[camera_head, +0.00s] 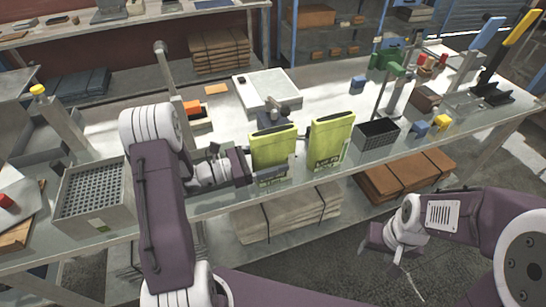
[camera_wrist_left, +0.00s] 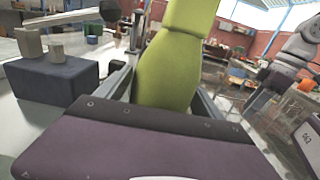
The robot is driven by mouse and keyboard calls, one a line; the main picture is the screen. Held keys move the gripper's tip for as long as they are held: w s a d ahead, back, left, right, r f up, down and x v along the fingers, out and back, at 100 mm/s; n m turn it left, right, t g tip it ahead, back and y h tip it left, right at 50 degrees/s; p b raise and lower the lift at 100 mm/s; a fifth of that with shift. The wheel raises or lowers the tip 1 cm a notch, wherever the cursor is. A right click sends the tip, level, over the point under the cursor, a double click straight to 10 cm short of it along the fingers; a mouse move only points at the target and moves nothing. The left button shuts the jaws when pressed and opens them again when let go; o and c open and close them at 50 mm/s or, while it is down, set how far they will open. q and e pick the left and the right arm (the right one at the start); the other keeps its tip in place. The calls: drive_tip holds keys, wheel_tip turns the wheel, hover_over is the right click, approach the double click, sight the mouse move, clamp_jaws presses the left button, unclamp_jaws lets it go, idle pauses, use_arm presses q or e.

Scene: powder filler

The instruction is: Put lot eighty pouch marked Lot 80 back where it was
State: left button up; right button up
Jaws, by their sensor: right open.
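Two yellow-green pouches stand near the front edge of the bench in the head view, a left pouch (camera_head: 273,148) and a right pouch (camera_head: 330,142). Their print is too small to read, so I cannot tell which is Lot 80. My left gripper (camera_head: 262,170) is at the lower part of the left pouch and appears shut on it. In the left wrist view, a pouch (camera_wrist_left: 168,75) rises between the fingers of my left gripper (camera_wrist_left: 165,95); its lower end is hidden. My right gripper (camera_head: 378,240) is open and empty, in front of the bench and below its top.
A grey perforated bin (camera_head: 94,192) is at the left. A white device (camera_head: 266,90) is behind. Blue and yellow blocks (camera_head: 441,123) lie further right. Brown stacks (camera_head: 405,178) lie on the lower shelf.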

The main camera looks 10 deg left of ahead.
use_arm(q)
drive_tip(key=shift+r, duration=0.1)
drive_tip(key=shift+a+r, duration=0.1)
drive_tip(key=shift+a, duration=0.05)
drive_tip(key=v, duration=1.1)
drive_tip(key=shift+s+a+b, duration=0.2)
drive_tip(key=shift+s+b, duration=0.1)
